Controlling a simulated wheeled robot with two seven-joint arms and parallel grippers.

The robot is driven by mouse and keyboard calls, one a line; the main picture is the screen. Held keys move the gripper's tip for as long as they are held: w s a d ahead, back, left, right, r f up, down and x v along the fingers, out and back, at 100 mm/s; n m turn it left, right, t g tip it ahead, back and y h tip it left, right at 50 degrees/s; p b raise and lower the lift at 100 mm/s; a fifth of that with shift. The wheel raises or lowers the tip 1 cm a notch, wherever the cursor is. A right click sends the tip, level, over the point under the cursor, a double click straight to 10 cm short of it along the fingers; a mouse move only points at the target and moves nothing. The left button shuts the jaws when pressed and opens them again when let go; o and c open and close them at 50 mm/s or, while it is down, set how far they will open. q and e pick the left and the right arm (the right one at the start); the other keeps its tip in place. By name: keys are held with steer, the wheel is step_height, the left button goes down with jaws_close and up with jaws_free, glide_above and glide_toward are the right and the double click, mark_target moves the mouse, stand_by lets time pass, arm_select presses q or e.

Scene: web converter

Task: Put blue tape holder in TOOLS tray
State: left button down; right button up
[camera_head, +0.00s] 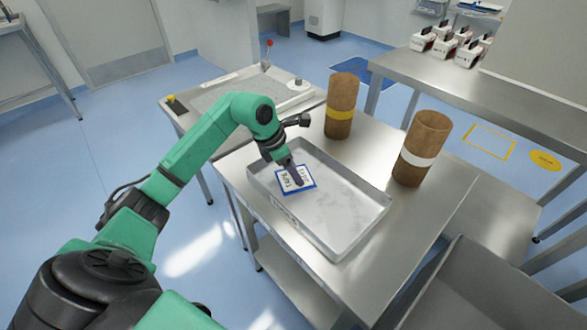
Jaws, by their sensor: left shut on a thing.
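My left gripper (294,177) reaches down over the metal tray from the back left, shut on a flat blue-edged holder (306,184) with a white face and dark lettering, which looks like the blue tape holder. The fingers cover part of it. The holder is over the left part of the tray (349,238), inside its rim as seen from above. I cannot tell whether it touches the tray floor. A small label on the tray's front left wall (284,212) is too small to read. My right gripper is not in view.
Two brown cylinders stand behind and right of the tray, one with a yellow band (342,93) and one with a white band (424,143). The steel table (445,185) is bare at its right. A grey bin (480,290) stands at lower right.

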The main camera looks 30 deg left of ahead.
arm_select(q)
jaws_free()
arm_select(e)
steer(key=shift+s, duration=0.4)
arm_select(q)
steer(key=v, duration=1.2)
steer(key=shift+b, duration=0.3)
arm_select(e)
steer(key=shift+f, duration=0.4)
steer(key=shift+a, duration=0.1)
